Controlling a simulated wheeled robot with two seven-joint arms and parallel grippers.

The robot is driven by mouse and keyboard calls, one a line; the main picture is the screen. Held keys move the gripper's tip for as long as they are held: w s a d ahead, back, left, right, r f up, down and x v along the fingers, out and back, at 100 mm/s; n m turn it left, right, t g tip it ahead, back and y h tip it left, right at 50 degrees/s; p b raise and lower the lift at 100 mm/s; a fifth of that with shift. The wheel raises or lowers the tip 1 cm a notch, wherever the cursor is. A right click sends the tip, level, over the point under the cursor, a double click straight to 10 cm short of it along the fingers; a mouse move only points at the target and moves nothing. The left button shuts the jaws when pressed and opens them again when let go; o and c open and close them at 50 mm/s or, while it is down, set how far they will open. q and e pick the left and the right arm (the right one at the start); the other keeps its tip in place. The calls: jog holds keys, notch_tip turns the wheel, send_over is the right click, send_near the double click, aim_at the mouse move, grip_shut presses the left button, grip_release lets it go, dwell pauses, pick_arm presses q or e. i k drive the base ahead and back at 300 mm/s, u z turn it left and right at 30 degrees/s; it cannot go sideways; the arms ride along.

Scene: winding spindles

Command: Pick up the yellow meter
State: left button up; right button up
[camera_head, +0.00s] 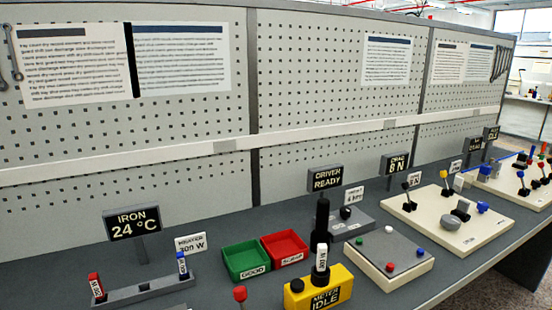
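The yellow meter (341,281) stands on the grey bench at the bottom middle of the head view, its lower edge close to the bottom of the picture. Its front has a black label reading "METER IDLE". A black round knob (297,285) is at its left. A white-labelled upright piece (321,259) shows at its top, in front of a tall black upright object (321,220); I cannot tell whether these are fixed to the meter. Neither of my grippers is in view.
Left of the meter are a green tray (246,275), a red tray (287,262) and a red-knobbed stick (240,294). A white button board (402,279) is close on the right. A grey rack (145,290) is at lower left. A pegboard wall (190,125) stands behind.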

aim_at(319, 293)
jog(key=z, duration=2.1)
jog(key=i, duration=1.2)
jog(key=u, duration=3)
jog(key=k, duration=0.5)
jog(key=z, duration=0.05)
